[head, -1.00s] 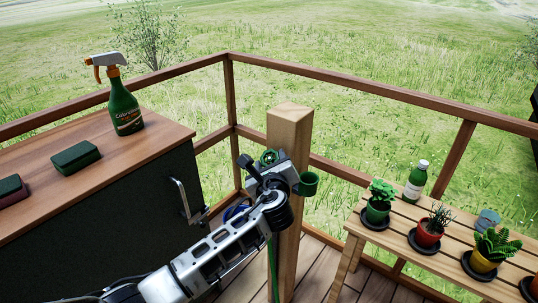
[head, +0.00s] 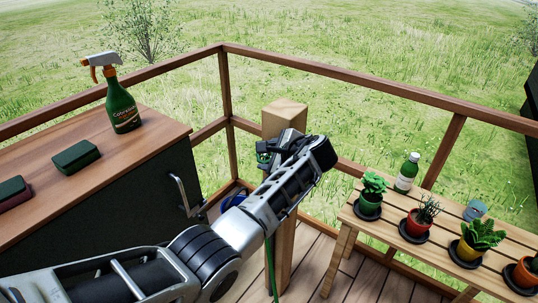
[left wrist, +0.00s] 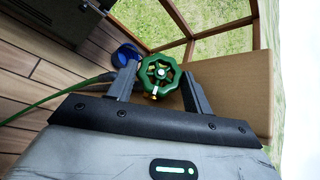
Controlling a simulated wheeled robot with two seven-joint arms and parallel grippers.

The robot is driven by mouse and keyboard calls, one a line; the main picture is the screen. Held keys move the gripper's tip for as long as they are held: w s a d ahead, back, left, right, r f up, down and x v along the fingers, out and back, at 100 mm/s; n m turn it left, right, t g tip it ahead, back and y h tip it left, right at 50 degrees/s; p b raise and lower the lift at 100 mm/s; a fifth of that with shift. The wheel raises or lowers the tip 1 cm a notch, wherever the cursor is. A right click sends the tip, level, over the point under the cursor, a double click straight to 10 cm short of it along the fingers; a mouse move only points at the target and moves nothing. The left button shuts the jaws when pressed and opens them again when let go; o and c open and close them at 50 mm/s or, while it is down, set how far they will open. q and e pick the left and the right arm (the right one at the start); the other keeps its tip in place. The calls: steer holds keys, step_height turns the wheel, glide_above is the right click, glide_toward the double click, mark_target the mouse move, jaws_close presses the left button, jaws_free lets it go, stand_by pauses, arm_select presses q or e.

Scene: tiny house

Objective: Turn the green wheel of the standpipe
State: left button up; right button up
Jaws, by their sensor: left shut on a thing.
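The green wheel (left wrist: 158,74) of the standpipe shows between the two fingers of my left gripper (left wrist: 160,78) in the left wrist view. It is a small handwheel with a scalloped rim and brass below it. In the head view a bit of the wheel (head: 263,157) shows at the left face of the wooden post (head: 284,114), with my left gripper (head: 274,150) at it. The left gripper is shut on the wheel. My arm hides much of the standpipe. A green hose (head: 269,268) hangs down the post. My right gripper is not in view.
A dark cabinet (head: 120,215) with a wooden top stands on the left, bearing a spray bottle (head: 122,102) and sponges. A slatted bench (head: 385,222) with potted plants and a bottle (head: 407,172) stands right. Railing (head: 340,80) runs behind. A blue object (head: 232,201) lies near the post.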

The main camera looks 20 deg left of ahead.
arm_select(q)
steer(key=shift+n+g, duration=0.4)
stand_by(0.3)
steer(key=o, duration=1)
steer(key=shift+r, duration=0.15)
